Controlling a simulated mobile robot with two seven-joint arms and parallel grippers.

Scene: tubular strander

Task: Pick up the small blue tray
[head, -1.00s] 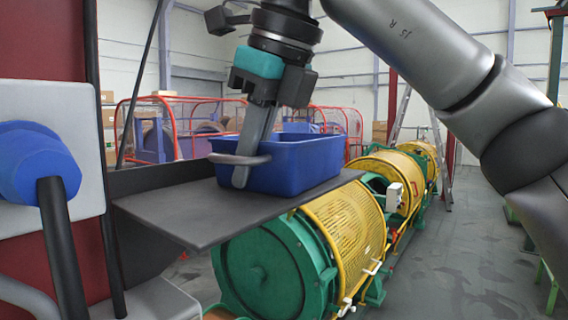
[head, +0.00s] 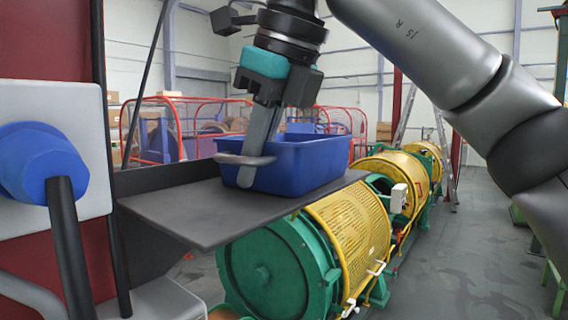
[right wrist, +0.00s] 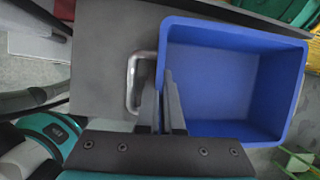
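The small blue tray (head: 310,165) is an open, empty box on a dark grey shelf (head: 200,215). A grey metal handle (right wrist: 133,82) sticks out at its near end. My right gripper (head: 250,170) reaches down from above at that end. In the right wrist view, its fingers (right wrist: 162,100) straddle the tray's end wall, one outside and one inside, with hardly any gap; they look shut on the wall. The tray's floor (right wrist: 215,80) shows bare. My left gripper is not in view.
Below and behind the shelf runs a green and yellow strander (head: 345,235). A blue knob (head: 40,160) on a pale panel stands at the left. Red railings (head: 180,120) and a ladder (head: 405,115) are farther back. Open floor (head: 455,260) lies at the right.

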